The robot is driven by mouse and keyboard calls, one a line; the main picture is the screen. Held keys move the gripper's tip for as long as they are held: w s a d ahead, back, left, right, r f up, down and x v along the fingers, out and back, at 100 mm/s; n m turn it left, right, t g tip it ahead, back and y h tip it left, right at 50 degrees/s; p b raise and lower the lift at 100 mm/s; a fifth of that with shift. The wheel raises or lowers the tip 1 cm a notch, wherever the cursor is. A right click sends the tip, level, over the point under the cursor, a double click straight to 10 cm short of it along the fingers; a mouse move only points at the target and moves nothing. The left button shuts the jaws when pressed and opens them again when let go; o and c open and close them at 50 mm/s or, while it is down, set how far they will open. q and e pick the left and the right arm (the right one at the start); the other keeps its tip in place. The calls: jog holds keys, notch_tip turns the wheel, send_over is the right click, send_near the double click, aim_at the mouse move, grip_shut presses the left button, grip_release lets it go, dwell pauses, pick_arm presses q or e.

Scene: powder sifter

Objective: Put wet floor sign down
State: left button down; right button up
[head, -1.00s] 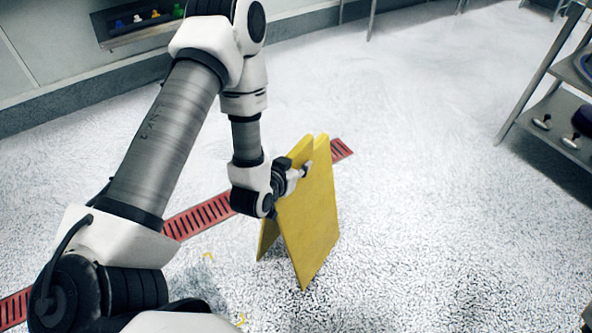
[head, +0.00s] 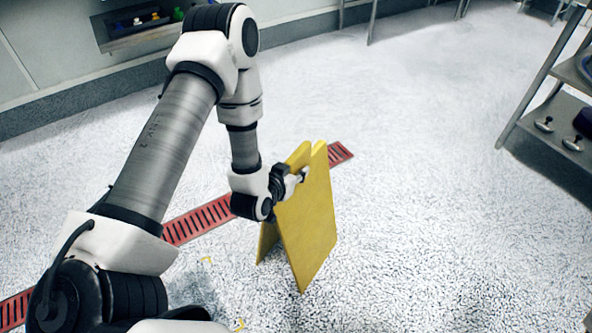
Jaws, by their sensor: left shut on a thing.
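The yellow wet floor sign (head: 308,222) is in the middle of the head view, upright, with its two panels spread apart at the bottom. Its lower edges are at the white speckled floor; I cannot tell for sure whether they touch it. My left gripper (head: 300,178) is shut on the sign near its top. The near panel hides part of the gripper and most of the far panel. My right gripper is not in view.
A red floor drain grate (head: 200,221) runs diagonally behind the sign. A metal shelf rack (head: 552,125) stands at the right. A wall recess with small coloured items (head: 145,27) is at the upper left. The floor right of the sign is clear.

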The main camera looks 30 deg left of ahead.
pick_arm(q)
jog(key=c, duration=0.8)
grip_release()
jog(key=shift+c, duration=0.2)
jog(key=shift+r, duration=0.1)
jog(key=p+v, duration=0.3)
jog(key=v, duration=0.6)
jog(key=shift+s+r, duration=0.15)
jog(key=shift+r, duration=0.05)
jog(key=p+v, duration=0.2)
jog(key=p, duration=0.1)
jog(key=shift+r+p, duration=0.15)
jog(key=shift+p, duration=0.15)
jog(key=shift+s, duration=0.3)
